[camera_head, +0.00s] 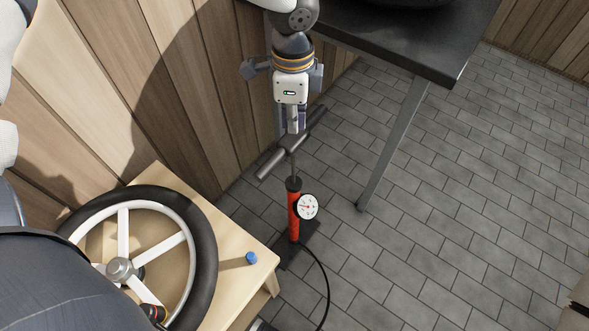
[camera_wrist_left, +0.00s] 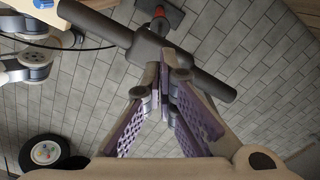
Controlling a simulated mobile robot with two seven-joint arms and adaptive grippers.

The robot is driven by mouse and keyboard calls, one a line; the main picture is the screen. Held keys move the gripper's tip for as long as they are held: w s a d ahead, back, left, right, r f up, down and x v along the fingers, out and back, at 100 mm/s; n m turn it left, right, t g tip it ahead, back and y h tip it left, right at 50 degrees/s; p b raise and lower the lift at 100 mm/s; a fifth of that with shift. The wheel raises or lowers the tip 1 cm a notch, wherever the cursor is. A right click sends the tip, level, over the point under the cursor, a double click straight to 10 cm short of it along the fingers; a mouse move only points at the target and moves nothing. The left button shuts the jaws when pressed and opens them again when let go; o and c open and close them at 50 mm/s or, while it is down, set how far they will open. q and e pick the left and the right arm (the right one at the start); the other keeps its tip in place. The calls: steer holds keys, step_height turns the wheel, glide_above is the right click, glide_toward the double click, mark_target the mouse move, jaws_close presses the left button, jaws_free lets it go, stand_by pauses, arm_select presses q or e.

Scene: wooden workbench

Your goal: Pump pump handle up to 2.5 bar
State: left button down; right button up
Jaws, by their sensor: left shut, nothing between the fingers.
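The floor pump (camera_head: 294,215) stands upright on the paved floor, with a red cylinder and a black foot. Its dark handle bar (camera_head: 270,166) is raised above the cylinder on a thin rod. My left gripper (camera_head: 293,128) points down at the middle of the handle, shut and empty. In the left wrist view the gripper's fingers (camera_wrist_left: 166,68) overlap the handle's centre (camera_wrist_left: 205,84); I cannot tell whether they touch. My right gripper is not in view.
A wheel with a black tyre (camera_head: 207,250) and a blue cap (camera_head: 251,258) lie on a light wooden bench (camera_head: 262,275) at the lower left. A black table (camera_head: 400,50) with a grey leg (camera_head: 392,150) stands to the right. A black hose (camera_head: 326,280) runs from the pump.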

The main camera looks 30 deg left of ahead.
arm_select(q)
steer(key=shift+f+b, duration=1.15)
steer(key=shift+f, duration=2.9)
steer(key=b, duration=0.4)
glide_above(293, 184)
steer(key=shift+f, duration=4.4)
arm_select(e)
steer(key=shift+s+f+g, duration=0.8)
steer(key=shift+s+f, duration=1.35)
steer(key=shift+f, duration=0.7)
arm_select(q)
steer(key=r+p, duration=0.3)
steer(key=r, duration=0.2)
steer(key=r+p, duration=0.2)
steer(key=r, duration=0.4)
steer(key=r+p, duration=0.3)
steer(key=r, duration=0.2)
steer(key=shift+w+r+p, duration=0.15)
steer(key=shift+w+p, duration=0.1)
steer(key=shift+p, duration=0.1)
steer(key=shift+s+r, duration=0.1)
steer(key=shift+r, duration=0.35)
steer(key=shift+f, duration=0.1)
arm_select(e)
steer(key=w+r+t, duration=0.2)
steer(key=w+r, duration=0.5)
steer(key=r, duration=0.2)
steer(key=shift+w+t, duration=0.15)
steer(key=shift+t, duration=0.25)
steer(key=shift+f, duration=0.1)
